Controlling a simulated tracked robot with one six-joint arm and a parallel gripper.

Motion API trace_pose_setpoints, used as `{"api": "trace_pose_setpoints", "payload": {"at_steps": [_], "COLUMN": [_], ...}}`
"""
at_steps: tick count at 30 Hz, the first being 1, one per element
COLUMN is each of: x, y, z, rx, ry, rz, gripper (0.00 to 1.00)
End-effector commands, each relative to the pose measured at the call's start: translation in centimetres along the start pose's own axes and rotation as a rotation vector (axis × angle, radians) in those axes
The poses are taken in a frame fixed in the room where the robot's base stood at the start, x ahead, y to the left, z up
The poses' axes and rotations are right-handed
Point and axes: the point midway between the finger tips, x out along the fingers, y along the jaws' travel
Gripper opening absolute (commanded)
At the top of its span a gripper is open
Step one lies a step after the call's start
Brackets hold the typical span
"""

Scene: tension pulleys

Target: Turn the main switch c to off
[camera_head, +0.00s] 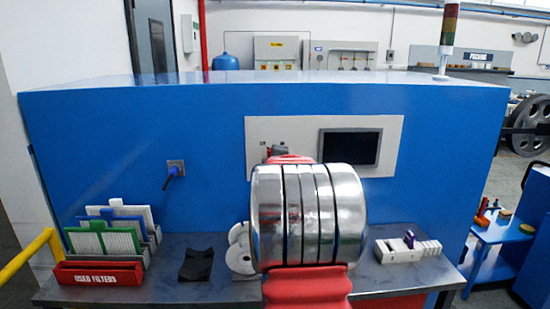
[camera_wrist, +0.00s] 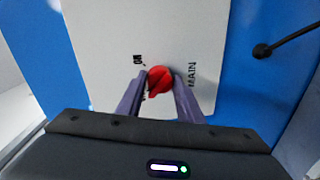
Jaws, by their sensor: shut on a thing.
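The main switch is a red rotary knob (camera_wrist: 159,78) on a light grey panel (camera_wrist: 105,45), which also shows in the head view (camera_head: 300,128). In the wrist view the words "ON" and "MAIN" are printed beside the knob, on its left and right. My gripper (camera_wrist: 160,84) is shut on the red knob, with one dark finger on each side of it. Part of the lettering at the left is hidden by a finger. In the head view my arm hides most of the switch and my gripper.
The panel sits on a blue cabinet (camera_head: 110,130) and carries a dark screen (camera_head: 350,147). Filters (camera_head: 112,237) and a red bin (camera_head: 98,275) stand on the grey shelf (camera_head: 215,290). A white block (camera_head: 408,250) is at the right.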

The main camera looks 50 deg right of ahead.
Motion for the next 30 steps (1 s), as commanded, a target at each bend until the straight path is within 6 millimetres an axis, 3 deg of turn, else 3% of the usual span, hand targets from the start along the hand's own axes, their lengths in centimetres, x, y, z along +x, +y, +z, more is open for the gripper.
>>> {"api": "trace_pose_setpoints", "payload": {"at_steps": [14,15,22,30], "x": [0.00,0.00,0.01,-0.03], "y": [-0.59,-0.60,-0.38,-0.18], "z": [-0.35,-0.34,-0.18,-0.05], "rx": [-0.023,-0.023,-0.021,-0.019], "ry": [0.003,0.003,0.001,-0.001], "rz": [-0.011,-0.011,-0.007,-0.003], "gripper": [0.11,0.34,0.51,0.52]}}
